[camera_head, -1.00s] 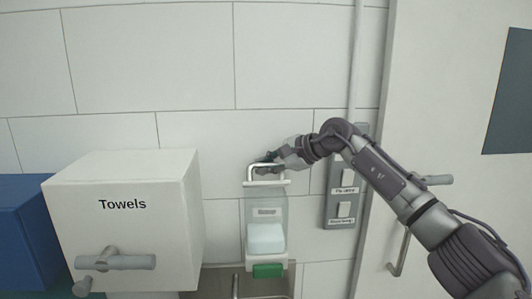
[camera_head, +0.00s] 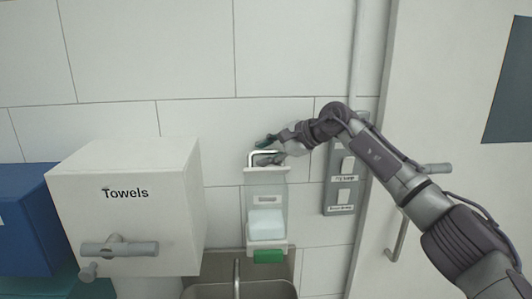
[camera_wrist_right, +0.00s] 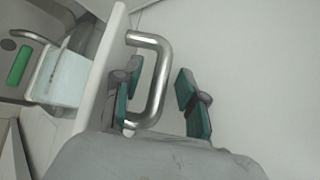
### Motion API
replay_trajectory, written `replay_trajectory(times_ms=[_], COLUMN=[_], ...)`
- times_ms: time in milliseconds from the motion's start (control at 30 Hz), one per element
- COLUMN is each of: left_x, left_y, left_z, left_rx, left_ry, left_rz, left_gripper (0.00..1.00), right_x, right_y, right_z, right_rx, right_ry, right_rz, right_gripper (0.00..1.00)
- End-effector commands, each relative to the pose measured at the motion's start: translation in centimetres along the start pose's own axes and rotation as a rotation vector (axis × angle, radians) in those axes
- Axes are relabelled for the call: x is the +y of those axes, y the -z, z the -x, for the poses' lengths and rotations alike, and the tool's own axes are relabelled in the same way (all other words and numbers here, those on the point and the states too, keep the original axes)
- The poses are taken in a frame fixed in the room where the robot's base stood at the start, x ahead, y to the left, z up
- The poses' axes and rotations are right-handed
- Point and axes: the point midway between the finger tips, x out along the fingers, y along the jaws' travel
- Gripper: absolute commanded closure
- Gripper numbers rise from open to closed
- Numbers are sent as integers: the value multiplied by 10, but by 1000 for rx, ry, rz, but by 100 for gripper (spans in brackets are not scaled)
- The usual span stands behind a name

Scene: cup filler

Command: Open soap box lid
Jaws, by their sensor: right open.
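The soap box (camera_head: 267,205) is a clear wall-mounted dispenser with white soap inside and a green piece (camera_head: 267,256) at its bottom. Its lid (camera_head: 265,170) is a thin white plate on top, lying level and closed, with a metal loop handle (camera_head: 265,152). In the right wrist view the handle (camera_wrist_right: 157,80) stands out from the lid (camera_wrist_right: 104,70). My right gripper (camera_head: 268,146) is at the handle. In the wrist view its green-padded fingers (camera_wrist_right: 160,98) are apart, with the handle bar between them. My left gripper is not in view.
A white Towels box (camera_head: 125,215) with a grey handle stands at the left, beside a blue box (camera_head: 25,220). A sink (camera_head: 240,290) is below the dispenser. A switch panel (camera_head: 341,195) is on the wall behind my right arm.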

Motion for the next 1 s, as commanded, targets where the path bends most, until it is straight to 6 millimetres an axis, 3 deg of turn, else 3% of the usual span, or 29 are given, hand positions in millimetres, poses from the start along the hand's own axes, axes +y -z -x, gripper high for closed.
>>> replay_trajectory(times_ms=[267, 700, 1000], left_x=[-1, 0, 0], left_y=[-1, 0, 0], left_z=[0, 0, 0], left_rx=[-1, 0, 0], left_ry=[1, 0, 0], left_rz=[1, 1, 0], left_gripper=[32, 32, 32], right_x=[-1, 0, 0], right_y=[1, 1, 0], right_z=[15, 102, 120], right_rx=[0, 2, -1], right_ry=[3, 2, 0], right_rz=[1, 0, 0], right_gripper=[59, 59, 59])
